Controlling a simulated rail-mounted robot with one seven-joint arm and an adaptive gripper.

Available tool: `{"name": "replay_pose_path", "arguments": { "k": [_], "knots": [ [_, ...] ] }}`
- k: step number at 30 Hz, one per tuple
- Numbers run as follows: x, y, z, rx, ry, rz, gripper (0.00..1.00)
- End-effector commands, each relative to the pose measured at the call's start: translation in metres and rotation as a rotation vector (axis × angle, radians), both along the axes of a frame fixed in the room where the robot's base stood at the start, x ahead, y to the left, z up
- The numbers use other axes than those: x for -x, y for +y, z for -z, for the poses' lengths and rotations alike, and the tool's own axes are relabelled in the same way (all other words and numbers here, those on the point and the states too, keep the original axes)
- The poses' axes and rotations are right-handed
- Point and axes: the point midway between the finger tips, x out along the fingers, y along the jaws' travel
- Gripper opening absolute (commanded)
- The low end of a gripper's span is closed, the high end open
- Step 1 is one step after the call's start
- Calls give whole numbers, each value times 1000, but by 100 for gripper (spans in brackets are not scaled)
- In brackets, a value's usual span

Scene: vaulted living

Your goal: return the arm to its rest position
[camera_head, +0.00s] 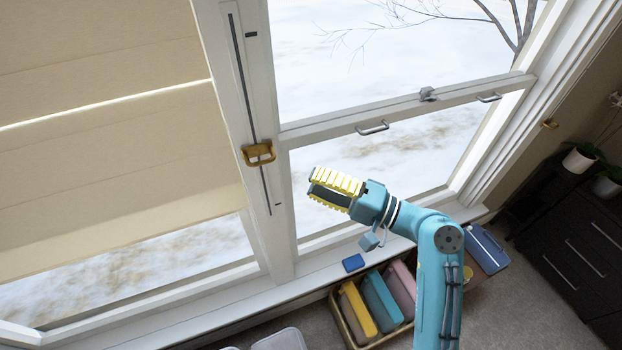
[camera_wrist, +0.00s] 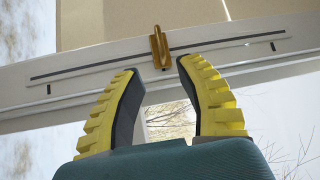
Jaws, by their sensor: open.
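My gripper (camera_head: 336,187) is at the end of my blue arm, raised in front of the window. Its yellow ribbed fingers also show in the wrist view (camera_wrist: 158,78), spread apart with nothing between them. A brass handle (camera_head: 258,153) sits on a dark slot in the white window post, to the left of my gripper and apart from it in the head view. In the wrist view the handle (camera_wrist: 159,47) appears beyond the fingertips, near the middle of the slot.
A cream blind (camera_head: 110,130) hangs left of the post. Below my arm, a box (camera_head: 343,324) holds several coloured cases beside a blue pad (camera_head: 353,263) on the sill. A blue case (camera_head: 487,249) and a dark drawer unit (camera_head: 580,240) stand at the right.

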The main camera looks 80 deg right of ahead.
Motion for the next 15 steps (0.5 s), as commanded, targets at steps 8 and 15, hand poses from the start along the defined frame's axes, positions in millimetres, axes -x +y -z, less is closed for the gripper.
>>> {"name": "replay_pose_path", "arguments": {
  "k": [8, 15],
  "knots": [
    [0, 0, 0, 0, 0, 0, 37],
    [-24, 16, -2, 5, -2, -63, 37]
  ]
}}
